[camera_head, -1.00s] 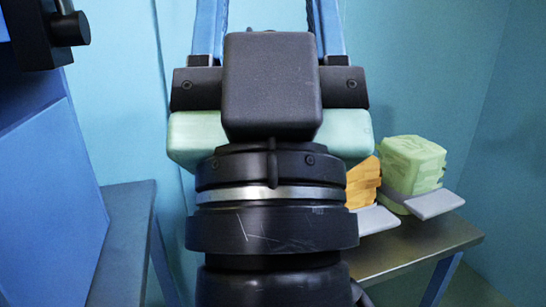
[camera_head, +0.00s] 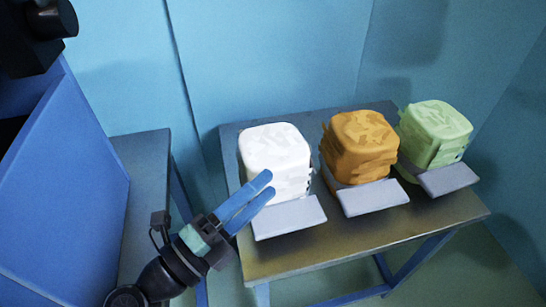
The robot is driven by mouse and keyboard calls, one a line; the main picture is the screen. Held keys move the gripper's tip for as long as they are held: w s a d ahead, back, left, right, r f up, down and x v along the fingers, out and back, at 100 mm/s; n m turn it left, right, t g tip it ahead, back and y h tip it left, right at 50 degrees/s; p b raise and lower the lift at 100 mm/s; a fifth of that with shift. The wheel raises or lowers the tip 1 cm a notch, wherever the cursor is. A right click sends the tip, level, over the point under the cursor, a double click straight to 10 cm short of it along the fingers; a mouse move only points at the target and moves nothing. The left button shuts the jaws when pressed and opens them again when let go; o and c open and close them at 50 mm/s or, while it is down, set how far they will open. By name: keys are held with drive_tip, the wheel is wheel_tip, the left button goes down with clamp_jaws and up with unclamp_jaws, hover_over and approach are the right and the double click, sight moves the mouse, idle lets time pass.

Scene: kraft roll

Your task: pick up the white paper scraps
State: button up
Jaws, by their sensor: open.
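The white paper scraps (camera_head: 275,150) form a rounded block-like bundle at the left of the table, with a grey plate in front of it. My gripper (camera_head: 256,193) has two blue fingers pointing up and right toward the bundle's lower front. The fingers are apart with a narrow gap, and nothing shows between them. They overlap the bundle's lower left in the picture; I cannot tell whether they touch it. Part of the bundle's lower left side is hidden behind the fingers.
An orange bundle (camera_head: 361,146) and a green bundle (camera_head: 435,133) stand to the right on the same metal table (camera_head: 300,260), each with a grey plate in front. A blue machine (camera_head: 60,190) and a grey side table (camera_head: 145,165) are at the left. The table's front strip is bare.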

wheel_tip(320, 180, down, 7)
drive_tip(key=s+g, duration=0.2)
drive_tip(key=s, duration=0.1)
drive_tip(key=b, duration=0.3)
approach(285, 233)
drive_tip(key=shift+y, duration=0.3)
drive_tip(key=x, duration=0.4)
drive_tip(key=shift+w+d+r, duration=0.1)
drive_tip(key=shift+d+r, duration=0.05)
drive_tip(key=shift+r, duration=0.05)
drive_tip(key=x, duration=0.7)
drive_tip(key=shift+w+d, duration=0.1)
drive_tip(key=shift+d, duration=0.15)
clamp_jaws()
